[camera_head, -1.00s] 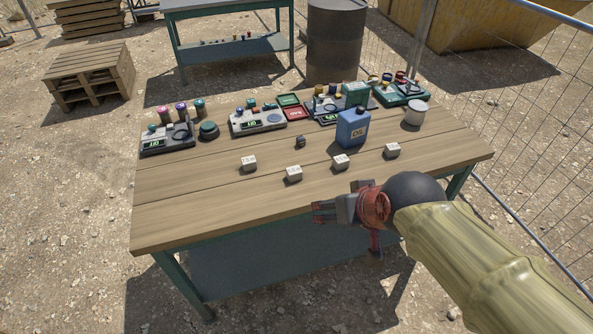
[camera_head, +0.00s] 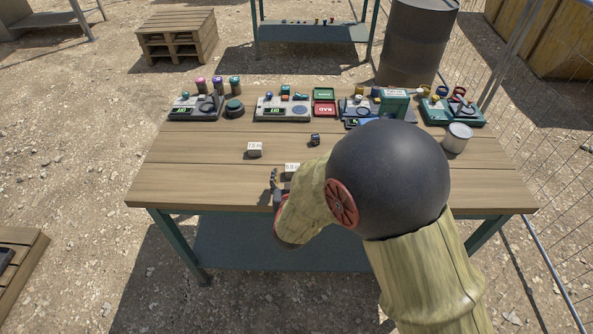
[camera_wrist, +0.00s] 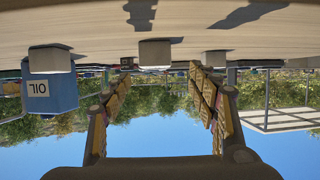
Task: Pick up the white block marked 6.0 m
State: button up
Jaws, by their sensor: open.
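A small white block (camera_head: 291,168) whose small label seems to read 6.0 m sits near the table's front edge, partly covered by my arm in the head view. My gripper (camera_head: 276,185) is low at the front edge, just left of and in front of that block. In the upside-down wrist view, my gripper (camera_wrist: 160,92) is open with nothing between its fingers. A white block (camera_wrist: 154,53), seemingly the same one, shows beyond the fingers, roughly centred between them; its label is not visible there.
Another white block (camera_head: 255,149), apparently marked 7.5, is behind and left. A small dark cube (camera_head: 315,140) is farther back. Devices (camera_head: 284,108) line the rear; a white can (camera_head: 457,138) stands right. My arm hides the table's right middle. The blue can (camera_wrist: 52,92) shows in the wrist view.

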aim_at(293, 167)
jog(key=shift+b+x, duration=0.3)
jog(key=shift+x, duration=0.7)
jog(key=x, duration=0.1)
jog(key=b+x, duration=0.1)
jog(key=x, duration=0.1)
jog(key=b+x, duration=0.1)
jog(key=shift+w+d+f, duration=0.3)
jog(key=shift+d, duration=0.1)
jog(key=shift+w, duration=0.4)
jog(key=shift+c, duration=0.3)
jog(key=c, duration=1.1)
jog(key=shift+c, duration=0.2)
